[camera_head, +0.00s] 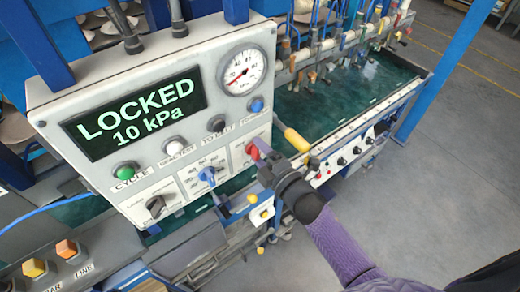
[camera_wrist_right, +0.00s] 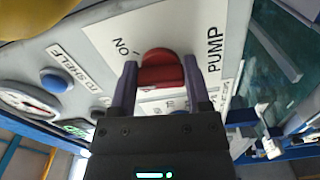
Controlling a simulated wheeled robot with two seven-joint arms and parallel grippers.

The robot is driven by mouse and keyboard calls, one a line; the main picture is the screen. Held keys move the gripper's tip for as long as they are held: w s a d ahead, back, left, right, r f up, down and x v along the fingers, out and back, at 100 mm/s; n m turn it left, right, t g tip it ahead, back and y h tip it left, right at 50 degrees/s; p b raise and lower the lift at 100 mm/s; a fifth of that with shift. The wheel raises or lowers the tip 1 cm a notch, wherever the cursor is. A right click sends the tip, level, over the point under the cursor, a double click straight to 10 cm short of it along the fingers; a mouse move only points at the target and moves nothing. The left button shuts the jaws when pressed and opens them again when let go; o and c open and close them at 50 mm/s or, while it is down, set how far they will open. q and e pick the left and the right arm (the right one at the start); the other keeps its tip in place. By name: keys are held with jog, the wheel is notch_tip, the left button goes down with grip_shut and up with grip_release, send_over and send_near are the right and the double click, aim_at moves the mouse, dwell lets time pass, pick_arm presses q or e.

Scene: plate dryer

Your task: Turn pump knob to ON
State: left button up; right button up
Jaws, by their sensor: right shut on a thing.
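The red pump knob (camera_head: 253,150) sits at the lower right of the control panel in the head view. In the right wrist view the red knob (camera_wrist_right: 160,70) is between the two purple fingers, on a white plate with "PUMP" and "ON" printed on it. My right gripper (camera_wrist_right: 160,85) is shut on the knob. In the head view my right gripper (camera_head: 262,160) reaches the panel from the lower right and covers part of the knob. Exactly where the knob points is hard to tell. My left gripper is not in view.
The panel display (camera_head: 135,113) reads "LOCKED 10 kPa". A round gauge (camera_head: 243,72), a blue knob (camera_head: 208,175), a black knob (camera_head: 155,205) and several buttons share the panel. A yellow handle (camera_head: 297,139) is close to my right gripper. A green-water tank (camera_head: 350,88) lies behind.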

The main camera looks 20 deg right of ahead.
jog(key=m, duration=0.3)
jog(key=shift+m+p, duration=0.3)
jog(key=shift+f+m+p, duration=0.2)
jog(key=shift+m+p, duration=0.1)
jog(key=shift+m, duration=1.5)
jog(key=o, duration=1.3)
jog(key=v, duration=1)
jog(key=shift+r, duration=0.1)
